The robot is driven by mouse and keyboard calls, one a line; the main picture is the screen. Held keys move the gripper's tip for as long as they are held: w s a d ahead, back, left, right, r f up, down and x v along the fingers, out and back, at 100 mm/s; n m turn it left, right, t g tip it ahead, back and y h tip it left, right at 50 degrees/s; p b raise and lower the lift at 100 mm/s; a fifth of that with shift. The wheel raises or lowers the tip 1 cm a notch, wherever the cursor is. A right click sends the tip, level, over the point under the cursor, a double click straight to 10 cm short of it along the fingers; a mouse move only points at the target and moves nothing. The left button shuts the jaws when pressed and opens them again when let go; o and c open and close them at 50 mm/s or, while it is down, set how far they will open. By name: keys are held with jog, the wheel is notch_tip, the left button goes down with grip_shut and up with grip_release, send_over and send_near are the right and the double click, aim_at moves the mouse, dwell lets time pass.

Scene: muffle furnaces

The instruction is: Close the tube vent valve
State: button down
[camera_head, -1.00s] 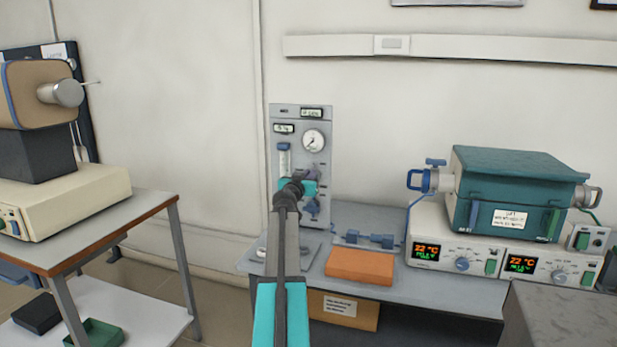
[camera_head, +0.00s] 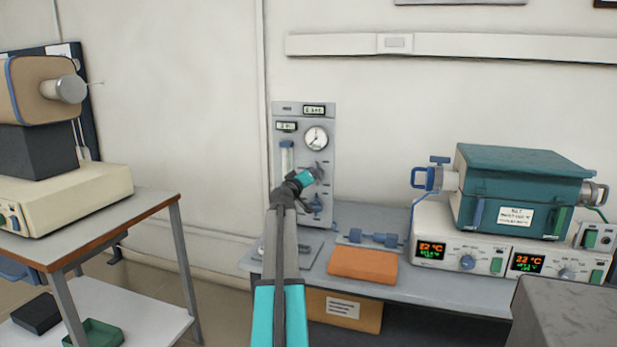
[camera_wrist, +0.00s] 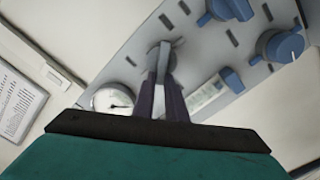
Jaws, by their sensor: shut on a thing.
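A grey valve panel (camera_head: 278,115) stands upright at the back of the bench, with a round dial gauge (camera_head: 316,137) and small displays. My gripper (camera_head: 317,173) is at the panel, below the gauge. In the wrist view, its two dark fingers (camera_wrist: 163,95) are shut on a grey lever handle (camera_wrist: 164,62) of a round panel valve, beside the gauge (camera_wrist: 112,100). I cannot read a label on that valve. Two blue knobs (camera_wrist: 228,8) (camera_wrist: 281,45) sit further right in the wrist view. My arm hides part of the panel's lower left in the head view.
A teal tube furnace (camera_head: 520,180) on white controllers (camera_head: 455,255) stands at the bench's right. An orange block (camera_head: 362,265) and a blue fitting (camera_head: 372,238) lie on the bench (camera_head: 430,283). A cart (camera_head: 100,237) with another furnace (camera_head: 40,92) is at the left.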

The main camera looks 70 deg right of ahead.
jog(key=n, duration=0.3)
jog(key=f+n, duration=0.1)
jog(key=n, duration=0.3)
jog(key=w+n+p, duration=0.1)
jog(key=n, duration=0.2)
jog(key=shift+f, duration=0.3)
jog(key=shift+n, duration=0.3)
jog(key=c, duration=1.8)
grip_release()
jog(key=shift+d+f, duration=0.1)
jog(key=shift+f, duration=0.1)
